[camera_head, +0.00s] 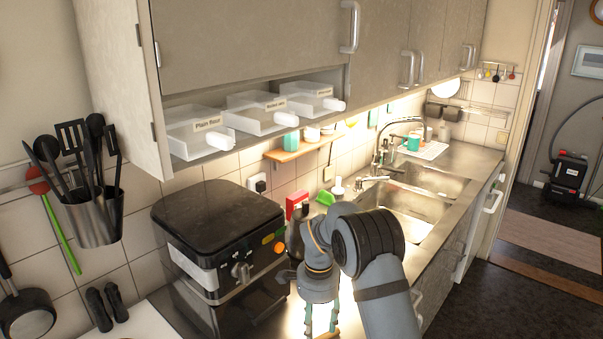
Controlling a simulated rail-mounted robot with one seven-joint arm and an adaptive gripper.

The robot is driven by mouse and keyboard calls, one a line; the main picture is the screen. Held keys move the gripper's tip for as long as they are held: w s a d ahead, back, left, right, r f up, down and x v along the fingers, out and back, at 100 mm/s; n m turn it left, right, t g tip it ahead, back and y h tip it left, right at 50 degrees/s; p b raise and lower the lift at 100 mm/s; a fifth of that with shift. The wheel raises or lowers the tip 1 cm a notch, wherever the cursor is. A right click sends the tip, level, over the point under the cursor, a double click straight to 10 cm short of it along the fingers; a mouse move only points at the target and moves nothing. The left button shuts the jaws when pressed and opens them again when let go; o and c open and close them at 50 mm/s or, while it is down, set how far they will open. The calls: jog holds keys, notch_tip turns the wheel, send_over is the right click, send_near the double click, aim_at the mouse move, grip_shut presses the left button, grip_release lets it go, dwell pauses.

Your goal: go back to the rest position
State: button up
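My gripper (320,322) points down at the bottom centre of the head view, over the brightly lit counter (297,318) just right of the black cooker (220,240). Its two greenish fingers stand apart with a bright gap between them, and I see nothing held there. The fingertips lie close to the lower picture edge and are hard to make out. My arm comes in from the lower right and covers part of the counter.
Wall cupboards (250,45) and a shelf with clear drawers (262,112) overhang the counter. A red box (296,204) stands behind my arm. The sink (405,203) is to the right, with a tap (384,150). Utensils hang in a metal holder (92,218) at left.

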notch_tip(320, 180, down, 4)
jog(key=shift+s, duration=0.1)
jog(key=shift+f+p, duration=0.35)
jog(key=shift+p, duration=0.05)
notch_tip(320, 180, up, 9)
jog(key=p, duration=0.6)
jog(key=s+d+r+m+t+h+b, duration=0.1)
jog(key=d+m+h, duration=0.1)
jog(key=d, duration=0.3)
jog(key=s+d+r+m+h, duration=0.1)
jog(key=s+d+m+h, duration=0.15)
jog(key=d, duration=0.25)
notch_tip(320, 180, up, 6)
jog(key=n+t+b, duration=0.2)
jog(key=n+t, duration=0.2)
jog(key=n, duration=0.3)
send_over(317, 336)
jog(key=s+d, duration=0.3)
jog(key=s, duration=0.1)
jog(key=shift+w+r+m, duration=0.1)
jog(key=shift+r+m, duration=0.05)
jog(key=shift+m, duration=0.1)
jog(key=shift+d+r, duration=0.1)
jog(key=shift+d, duration=0.05)
